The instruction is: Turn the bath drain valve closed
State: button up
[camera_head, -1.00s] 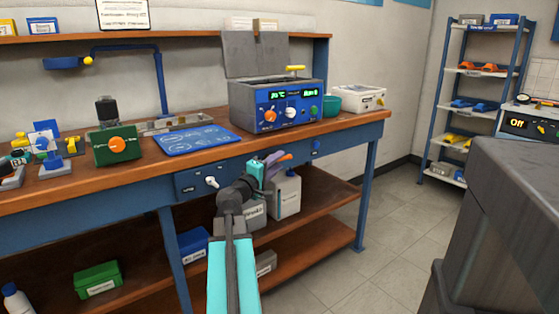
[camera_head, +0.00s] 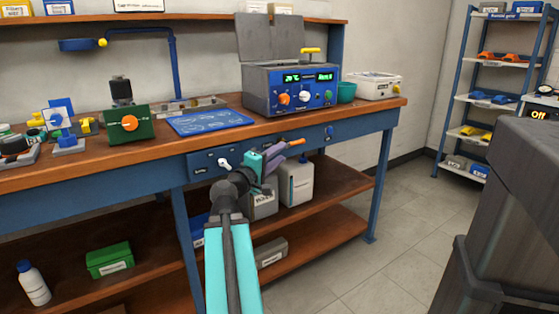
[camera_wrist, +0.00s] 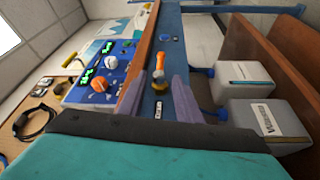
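The bath (camera_head: 290,90) is a grey box with a blue front, two lit green displays and several knobs, standing on the bench. An orange handle (camera_wrist: 159,66) with a yellow base sits on the blue bench front below the bath. I take it for the drain valve; its orange end also shows in the head view (camera_head: 297,142). My gripper (camera_head: 280,153) is at the bench front beside this handle. In the wrist view my gripper (camera_wrist: 157,92) has its two purple-grey fingers apart, one on each side of the handle. Contact cannot be told.
A white lever (camera_head: 225,163) sits on the bench front panel to the left, and a blue knob (camera_head: 328,132) to the right. White containers (camera_head: 296,182) stand on the shelf below. A grey block (camera_head: 500,210) fills the right foreground. The floor between is clear.

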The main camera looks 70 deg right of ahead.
jog(key=shift+b+v, duration=1.9)
jog(key=shift+b, duration=1.7)
jog(key=shift+s+f, duration=0.1)
